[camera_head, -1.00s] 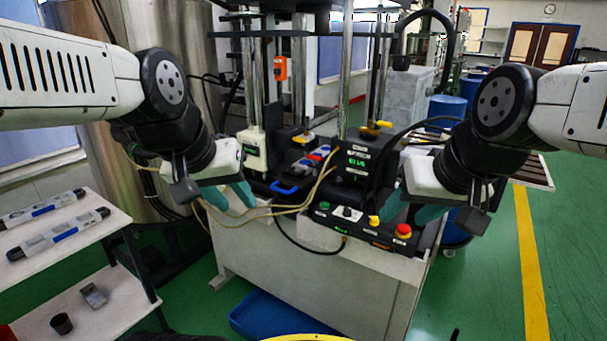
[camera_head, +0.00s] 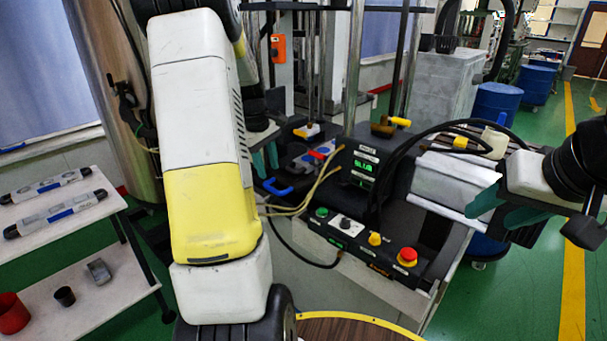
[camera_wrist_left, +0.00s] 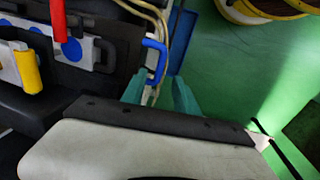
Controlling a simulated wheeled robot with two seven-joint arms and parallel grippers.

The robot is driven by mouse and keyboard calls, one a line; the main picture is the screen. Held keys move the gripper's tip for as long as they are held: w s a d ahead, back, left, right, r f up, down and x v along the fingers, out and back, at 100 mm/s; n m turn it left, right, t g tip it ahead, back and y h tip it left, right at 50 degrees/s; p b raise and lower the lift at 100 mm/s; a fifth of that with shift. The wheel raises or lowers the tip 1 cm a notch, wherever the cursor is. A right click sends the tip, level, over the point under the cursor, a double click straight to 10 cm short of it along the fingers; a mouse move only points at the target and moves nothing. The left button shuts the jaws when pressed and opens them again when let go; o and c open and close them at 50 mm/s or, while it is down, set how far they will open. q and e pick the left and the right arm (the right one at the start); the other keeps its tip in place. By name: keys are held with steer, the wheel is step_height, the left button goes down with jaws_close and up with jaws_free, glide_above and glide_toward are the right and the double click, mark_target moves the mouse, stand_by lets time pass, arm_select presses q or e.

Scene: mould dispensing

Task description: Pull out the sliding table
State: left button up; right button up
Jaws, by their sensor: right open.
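The sliding table (camera_head: 307,158) is a dark plate on the press, bearing a pale piece with blue discs and a red grip. Its blue handle (camera_head: 275,188) sticks out at the front. In the head view my left gripper (camera_head: 264,163) is partly hidden by my arm, close above the handle. My right gripper (camera_head: 492,214) is open and empty, right of the press.
A control box (camera_head: 374,241) with buttons and a red knob sits at the press front. Yellowish hoses (camera_head: 292,208) run beside the handle. A shelf (camera_head: 70,232) with cylinders stands left.

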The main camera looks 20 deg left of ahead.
mark_target(272, 189)
arm_select(q)
steer(key=f, duration=0.4)
steer(key=w+f, duration=0.1)
steer(key=f, duration=0.2)
steer(key=shift+d+f, duration=0.1)
steer(key=shift+d, duration=0.15)
steer(key=shift+c, duration=0.3)
jaws_close()
stand_by(0.9)
